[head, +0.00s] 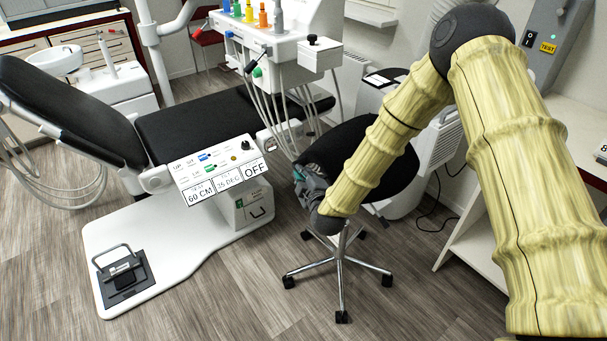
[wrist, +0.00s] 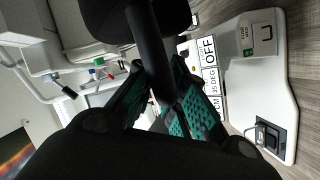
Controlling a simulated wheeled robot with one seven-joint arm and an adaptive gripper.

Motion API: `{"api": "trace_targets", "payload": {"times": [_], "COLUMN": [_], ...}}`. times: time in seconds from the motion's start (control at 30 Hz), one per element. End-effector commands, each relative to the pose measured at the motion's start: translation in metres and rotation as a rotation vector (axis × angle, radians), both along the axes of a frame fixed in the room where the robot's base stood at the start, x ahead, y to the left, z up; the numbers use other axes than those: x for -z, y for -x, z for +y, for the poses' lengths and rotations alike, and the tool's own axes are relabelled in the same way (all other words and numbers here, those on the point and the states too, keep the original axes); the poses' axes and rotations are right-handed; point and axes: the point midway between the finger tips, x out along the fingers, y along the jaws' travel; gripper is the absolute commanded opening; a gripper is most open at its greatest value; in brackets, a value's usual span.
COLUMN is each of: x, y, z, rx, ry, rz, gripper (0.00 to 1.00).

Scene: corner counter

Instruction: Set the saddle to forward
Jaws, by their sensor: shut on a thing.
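The saddle is the black seat (head: 402,165) of a stool with a chrome five-spoke base (head: 340,272), right of the dental chair in the head view. My arm passes in front of it and hides part of it. In the wrist view a dark bar (wrist: 148,42) runs down from black padding at the top and in between the teal fingers of my gripper (wrist: 160,82). The gripper is shut on this bar. The bar's far end is hidden by the fingers.
The dental chair (head: 190,125) stands left, with a white control panel (head: 222,170) and a white base plate with a foot pedal (head: 122,275). An instrument unit with hanging hoses (head: 268,50) is behind the gripper. A white counter (head: 575,135) is right. Floor in front is clear.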

Motion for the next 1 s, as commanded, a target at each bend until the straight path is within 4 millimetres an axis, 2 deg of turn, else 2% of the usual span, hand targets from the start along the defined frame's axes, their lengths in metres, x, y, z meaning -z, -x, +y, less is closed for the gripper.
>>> {"api": "trace_targets", "payload": {"times": [0.03, 0.23, 0.7, 0.73, 0.83, 1.0], "x": [0.006, 0.016, 0.019, 0.019, 0.018, 0.018], "y": [0.001, 0.001, 0.001, 0.001, 0.001, 0.000], "z": [0.001, 0.001, 0.000, 0.000, 0.000, 0.000], "rx": [-0.002, -0.002, -0.002, -0.002, -0.001, -0.001], "ry": [0.013, 0.051, 0.065, 0.065, 0.065, 0.065], "rz": [-0.007, -0.035, -0.044, -0.044, -0.045, -0.046], "gripper": [0.00, 0.00, 0.00, 0.16, 0.34, 0.34]}}
